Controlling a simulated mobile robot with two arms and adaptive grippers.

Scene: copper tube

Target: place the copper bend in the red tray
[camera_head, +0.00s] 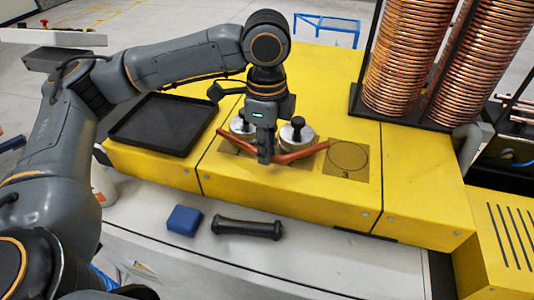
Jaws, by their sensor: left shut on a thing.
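The copper bend (305,153) is a reddish-brown bent tube over the yellow work surface, in front of two silver weights with black knobs. My left gripper (265,158) points down and is shut on the bend near its middle. The fingers hide part of the tube, and I cannot tell whether it touches the surface. A black, shallow, empty tray (187,150) lies to the left of the gripper; I see no red tray. My right gripper is not in view.
The silver weights (297,136) stand close behind the bend. A brown square marked 3 (348,158) is bare at right. A blue block (184,220) and a black handle-like bar (246,229) lie on the white ledge in front. Copper coils (405,60) stand at back right.

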